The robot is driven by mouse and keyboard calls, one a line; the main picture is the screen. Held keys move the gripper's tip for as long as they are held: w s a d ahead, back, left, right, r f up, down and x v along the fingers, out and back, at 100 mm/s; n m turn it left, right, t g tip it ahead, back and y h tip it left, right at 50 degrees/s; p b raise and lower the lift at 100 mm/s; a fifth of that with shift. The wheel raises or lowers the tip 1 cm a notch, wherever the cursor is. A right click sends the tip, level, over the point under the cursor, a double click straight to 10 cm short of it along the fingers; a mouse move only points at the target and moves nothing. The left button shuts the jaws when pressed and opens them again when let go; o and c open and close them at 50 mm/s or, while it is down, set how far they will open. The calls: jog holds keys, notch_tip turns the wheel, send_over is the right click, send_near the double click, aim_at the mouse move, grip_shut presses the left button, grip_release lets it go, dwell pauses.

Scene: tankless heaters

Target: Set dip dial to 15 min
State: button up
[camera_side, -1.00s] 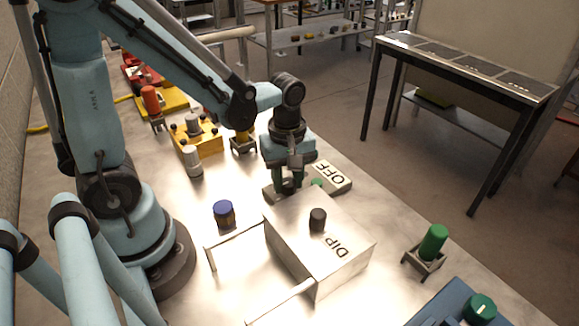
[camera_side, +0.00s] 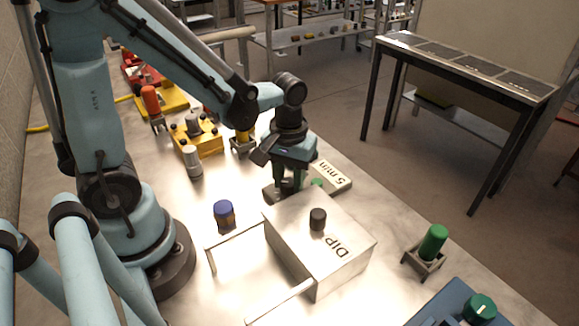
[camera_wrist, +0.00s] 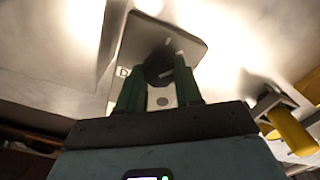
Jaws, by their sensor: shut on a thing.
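My gripper (camera_side: 288,187) points down behind the white DIP box (camera_side: 290,248) in the side view. In the wrist view its green fingers (camera_wrist: 160,92) are shut on a dark round dial (camera_wrist: 158,64) with a pale mark. The dial sits on a grey plate (camera_wrist: 188,45) with a partly hidden label that starts with "D". In the side view the fingers and the box hide the dial. A display block (camera_side: 331,175) beside the gripper reads "5 min". The DIP box has a black knob (camera_side: 317,219) on top.
A blue-capped knob (camera_side: 224,213) stands left of the box. A green cylinder on a stand (camera_side: 432,243) and a blue unit with a green knob (camera_side: 480,308) are at the right. Yellow units (camera_side: 200,143) stand behind on the left. A yellow cylinder (camera_wrist: 292,130) shows in the wrist view.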

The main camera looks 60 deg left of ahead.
aim_at(290, 182)
jog(key=m, duration=0.4)
jog(key=shift+m, duration=0.3)
jog(key=m, duration=0.4)
jog(key=shift+d+m, duration=0.15)
jog(key=shift+m, duration=0.15)
jog(key=m, duration=0.4)
jog(key=shift+m, duration=0.3)
jog(key=m, duration=0.4)
jog(key=shift+d+m, duration=0.1)
jog(key=shift+m, duration=0.2)
jog(key=o, duration=1)
jog(key=shift+o, duration=0.2)
notch_tip(290, 182, up, 12)
